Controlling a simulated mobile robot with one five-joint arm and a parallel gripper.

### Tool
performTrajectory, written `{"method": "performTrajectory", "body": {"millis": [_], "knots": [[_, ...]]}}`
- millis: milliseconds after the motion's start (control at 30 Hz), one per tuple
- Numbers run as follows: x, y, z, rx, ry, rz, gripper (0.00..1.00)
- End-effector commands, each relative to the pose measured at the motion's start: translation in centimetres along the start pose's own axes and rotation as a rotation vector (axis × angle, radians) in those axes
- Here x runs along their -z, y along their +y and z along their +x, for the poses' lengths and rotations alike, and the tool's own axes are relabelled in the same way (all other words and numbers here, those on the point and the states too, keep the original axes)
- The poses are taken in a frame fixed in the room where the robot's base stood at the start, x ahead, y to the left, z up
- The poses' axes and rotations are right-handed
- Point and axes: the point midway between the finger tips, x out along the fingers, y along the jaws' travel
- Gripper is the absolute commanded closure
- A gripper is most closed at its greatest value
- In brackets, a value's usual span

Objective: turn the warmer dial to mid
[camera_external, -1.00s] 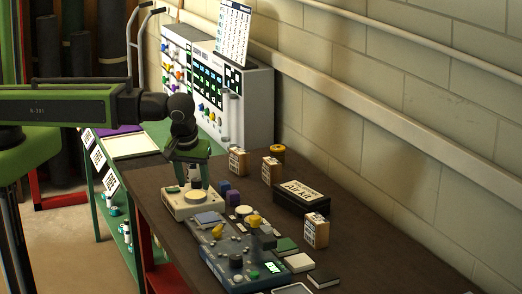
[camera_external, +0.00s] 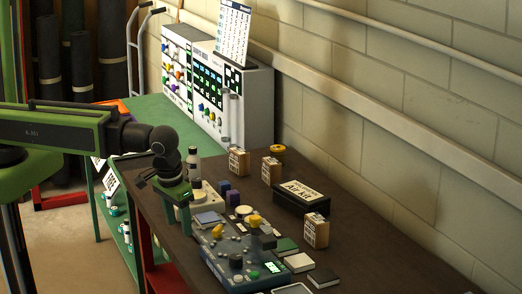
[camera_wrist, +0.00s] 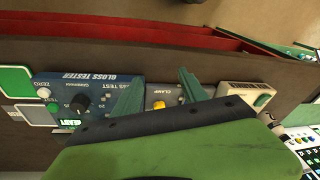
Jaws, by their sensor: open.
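The warmer appears to be the cream box (camera_external: 209,199), partly hidden behind my gripper in the external view. It shows at the right in the wrist view (camera_wrist: 262,94), with lettering on its side. I cannot make out its dial. My gripper (camera_external: 176,212) is open and empty, in front of the box in the external view. In the wrist view my gripper (camera_wrist: 160,82) has its fingers apart on either side of a yellow clamp knob (camera_wrist: 159,104), with the cream box beyond the right finger.
Small blue blocks (camera_external: 229,194), boxes (camera_external: 316,230) and a black kit case (camera_external: 301,196) stand behind. A control panel (camera_external: 245,105) stands at the back.

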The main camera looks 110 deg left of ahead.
Motion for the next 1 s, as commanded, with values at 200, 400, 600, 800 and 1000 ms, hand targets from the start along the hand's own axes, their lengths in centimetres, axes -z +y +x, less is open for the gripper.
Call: {"method": "performTrajectory", "body": {"millis": [200, 400, 600, 800, 1000], "knots": [[0.0, 0.0, 0.0, 0.000, 0.000, -0.002, 0.49], [-0.2, 0.6, 0.0, -0.009, -0.021, 0.098, 0.49], [6.5, -1.4, -3.0, -0.046, -0.112, 0.143, 0.49], [16.9, -9.2, -6.2, -0.067, -0.170, -0.010, 0.49], [25.0, -19.9, -8.6, -0.064, -0.193, -0.230, 0.49]]}}
